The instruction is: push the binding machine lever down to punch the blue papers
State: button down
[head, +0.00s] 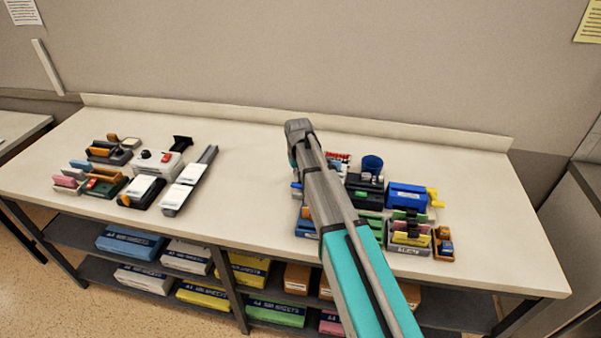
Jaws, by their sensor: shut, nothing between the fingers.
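My arm reaches over the table from the lower right. My gripper does not show; my own arm links may hide it. I cannot tell for certain which device is the binding machine. A white machine (157,163) with a red spot and a raised black lever-like part (181,143) stands in the left group. A blue machine (405,196) with a yellow handle (435,197) stands in the right group. No blue papers can be made out in either machine. A small blue item (305,228) shows beside my arm, partly covered.
A long grey device (207,165) and several small tools crowd the table's left. A dark blue cup (372,164) and several trays stand on the right. The table's middle (250,170) is clear. Paper packs (130,243) lie on shelves below. A wall rises behind.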

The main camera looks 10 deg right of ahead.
jog(key=shift+f+b, duration=0.3)
jog(key=shift+f, duration=0.15)
dwell(0.3)
dwell(0.3)
notch_tip(320, 180, up, 11)
jog(key=p, duration=1.1)
dwell(0.4)
jog(key=shift+f, duration=0.1)
jog(key=s+d+f+b, duration=0.1)
jog(key=s+d, duration=0.2)
jog(key=s, duration=0.5)
jog(key=s+d+f+m+b, duration=0.1)
jog(key=s+d+f+b, duration=0.1)
jog(key=s, duration=0.6)
jog(key=s+d+f+m+b, duration=0.1)
jog(key=s+d+f+b, duration=0.1)
jog(key=s, duration=0.6)
jog(key=shift+s+d, duration=0.25)
jog(key=shift+d, duration=0.65)
